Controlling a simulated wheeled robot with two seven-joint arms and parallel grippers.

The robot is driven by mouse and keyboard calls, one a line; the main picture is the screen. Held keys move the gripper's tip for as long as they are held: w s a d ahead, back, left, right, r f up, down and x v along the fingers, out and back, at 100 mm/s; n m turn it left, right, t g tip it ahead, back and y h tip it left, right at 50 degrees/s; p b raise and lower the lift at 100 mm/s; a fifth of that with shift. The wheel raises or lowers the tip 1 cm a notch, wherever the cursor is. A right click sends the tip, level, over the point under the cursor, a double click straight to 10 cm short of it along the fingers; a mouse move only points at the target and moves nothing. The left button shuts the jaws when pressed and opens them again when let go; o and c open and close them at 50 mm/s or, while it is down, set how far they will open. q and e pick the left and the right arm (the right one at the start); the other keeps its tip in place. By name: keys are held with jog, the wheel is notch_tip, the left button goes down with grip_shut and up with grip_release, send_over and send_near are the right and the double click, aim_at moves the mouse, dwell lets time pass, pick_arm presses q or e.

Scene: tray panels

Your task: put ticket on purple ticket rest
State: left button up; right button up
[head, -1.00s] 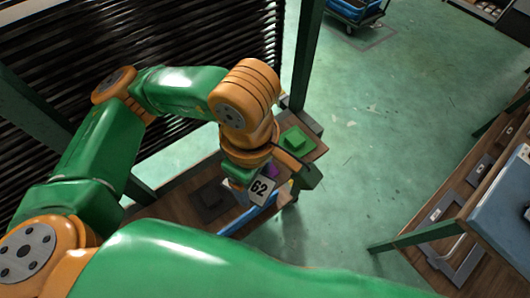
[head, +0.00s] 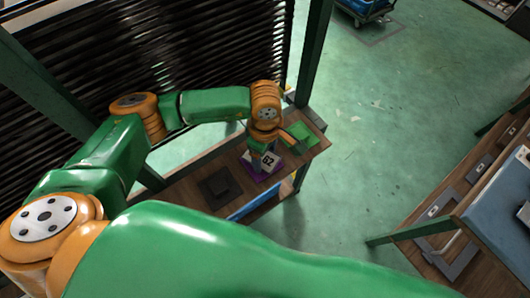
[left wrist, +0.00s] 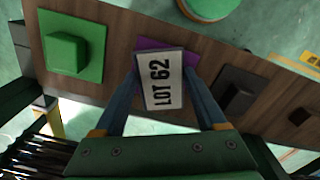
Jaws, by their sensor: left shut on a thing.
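The ticket is a white card marked "LOT 62" (left wrist: 163,82); it also shows in the head view (head: 268,160). My left gripper (left wrist: 162,72), with blue fingers, is shut on the ticket; in the head view it is at the far end of my left arm (head: 257,152). The purple ticket rest (head: 256,175) is directly under or just behind the ticket; a purple strip of it shows in the left wrist view (left wrist: 153,43). The ticket hides most of it, and I cannot tell whether they touch. My right gripper is not in view.
A green rest (head: 302,136) and a black rest (head: 219,187) stand on the wooden bench (head: 185,183) on either side of the purple one. Another dark rest (left wrist: 298,116) shows in the left wrist view. A green post (head: 314,50) rises by the bench.

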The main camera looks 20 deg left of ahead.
aim_at(265, 159)
pick_arm(q)
jog(key=o, duration=1.3)
jog(key=shift+c, duration=0.2)
jog(key=shift+r+p, duration=0.35)
jog(key=shift+p, duration=0.15)
notch_tip(265, 159, up, 12)
jog(key=b, duration=0.2)
jog(key=shift+f, duration=0.2)
